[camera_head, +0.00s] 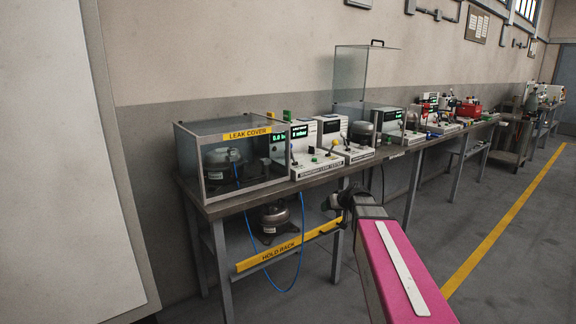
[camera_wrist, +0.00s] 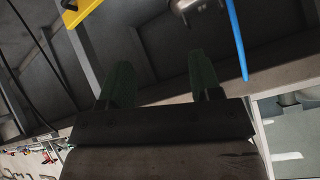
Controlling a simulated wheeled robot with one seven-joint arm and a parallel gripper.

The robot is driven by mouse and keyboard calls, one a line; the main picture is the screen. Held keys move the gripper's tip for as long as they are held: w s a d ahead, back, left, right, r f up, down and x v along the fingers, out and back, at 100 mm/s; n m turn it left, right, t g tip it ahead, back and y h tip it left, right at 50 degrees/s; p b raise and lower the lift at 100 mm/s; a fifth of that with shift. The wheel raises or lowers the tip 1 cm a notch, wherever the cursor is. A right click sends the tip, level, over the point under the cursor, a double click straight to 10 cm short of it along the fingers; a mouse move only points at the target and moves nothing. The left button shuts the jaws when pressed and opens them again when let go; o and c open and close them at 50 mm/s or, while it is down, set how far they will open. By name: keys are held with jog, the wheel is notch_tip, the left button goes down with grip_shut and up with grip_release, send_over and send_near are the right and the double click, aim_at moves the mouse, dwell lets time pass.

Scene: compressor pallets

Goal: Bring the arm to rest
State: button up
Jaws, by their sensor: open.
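My gripper (camera_wrist: 161,80) shows in the wrist view as two dark green fingers standing well apart, with nothing between them. In the head view, my pink arm reaches forward from the lower right. Its dark end (camera_head: 338,200) is in front of the workbench (camera_head: 320,178), near the front edge. The fingertips are too small and dark to make out there.
A clear leak-cover box (camera_head: 247,134) encloses a compressor at the bench's left end. Testers (camera_head: 316,163) stand beside it. Below, a compressor (camera_head: 274,217) sits by the yellow hold rack (camera_head: 285,250), with a blue hose (camera_head: 302,240) hanging. Floor right of the yellow line (camera_head: 510,215) is clear.

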jog(key=s+f+m+g+h, duration=0.1)
jog(key=s+f+g, duration=0.1)
jog(key=s+f, duration=0.3)
jog(key=s+f+m+g+h, duration=0.1)
jog(key=s+f, duration=0.5)
jog(key=s, duration=0.6)
jog(key=s+f+m+g+h, duration=0.1)
jog(key=s+f+g+h, duration=0.2)
jog(key=s+f+g, duration=0.2)
jog(key=s, duration=0.3)
jog(key=shift+s+f, duration=0.3)
jog(key=shift+f, duration=0.1)
